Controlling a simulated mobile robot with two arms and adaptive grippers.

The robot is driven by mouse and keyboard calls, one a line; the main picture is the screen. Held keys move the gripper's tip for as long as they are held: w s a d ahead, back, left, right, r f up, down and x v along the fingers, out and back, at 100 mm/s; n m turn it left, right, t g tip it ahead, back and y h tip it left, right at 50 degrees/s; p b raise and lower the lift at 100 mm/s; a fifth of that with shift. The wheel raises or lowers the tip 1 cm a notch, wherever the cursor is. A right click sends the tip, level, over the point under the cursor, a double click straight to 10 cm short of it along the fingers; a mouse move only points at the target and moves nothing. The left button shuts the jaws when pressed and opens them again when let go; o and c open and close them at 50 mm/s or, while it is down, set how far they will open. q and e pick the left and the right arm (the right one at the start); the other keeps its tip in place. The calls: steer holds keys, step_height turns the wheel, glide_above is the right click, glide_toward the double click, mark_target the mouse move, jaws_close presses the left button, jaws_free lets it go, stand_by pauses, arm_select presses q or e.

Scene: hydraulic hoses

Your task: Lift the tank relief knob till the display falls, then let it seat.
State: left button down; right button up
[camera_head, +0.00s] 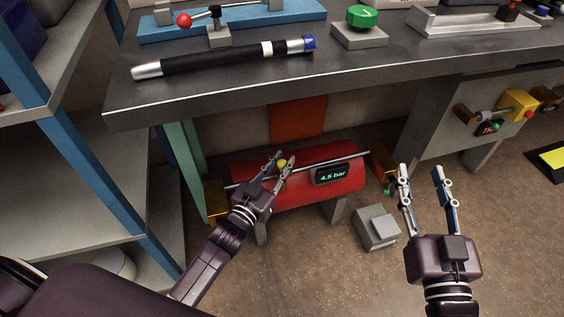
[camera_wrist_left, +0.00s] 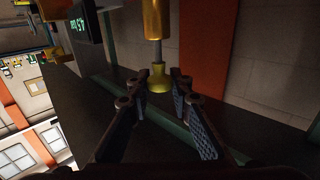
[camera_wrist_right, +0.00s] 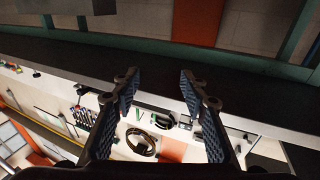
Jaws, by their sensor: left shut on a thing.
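The red tank (camera_head: 310,200) sits under the bench, and its display (camera_head: 332,174) reads 4.5 bar. The display also shows at the upper left of the left wrist view (camera_wrist_left: 82,25). The yellow relief knob (camera_head: 282,163) is on top of the tank; the left wrist view shows its flared end (camera_wrist_left: 158,82) between my fingertips, on a stem below a gold cylinder. My left gripper (camera_head: 273,161) is shut on the knob, its fingers hiding part of it in the head view. My right gripper (camera_head: 420,170) is open and empty, right of the tank.
The bench top (camera_head: 400,75) overhangs the tank and bears a black hose (camera_head: 225,58) and a green button (camera_head: 362,16). A grey pedal-like block (camera_head: 377,228) stands on the floor between the tank and my right gripper. A blue-posted shelf (camera_head: 85,150) is at the left.

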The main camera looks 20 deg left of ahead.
arm_select(q)
steer(key=shift+r+p, duration=0.75)
steer(key=shift+p, duration=0.4)
arm_select(e)
steer(key=s+d+f+g+h, duration=0.1)
steer(key=s+f+g, duration=0.1)
steer(key=f, duration=0.4)
steer(key=s+d+f+g+h, duration=0.1)
steer(key=f+g, duration=0.3)
steer(key=f, duration=0.2)
steer(key=shift+s+d+f, duration=0.15)
steer(key=shift+s+d, duration=0.15)
steer(key=shift+s, duration=0.05)
arm_select(q)
steer(key=c, duration=1.7)
jaws_free()
steer(key=shift+r, duration=0.1)
steer(key=shift+c, duration=0.2)
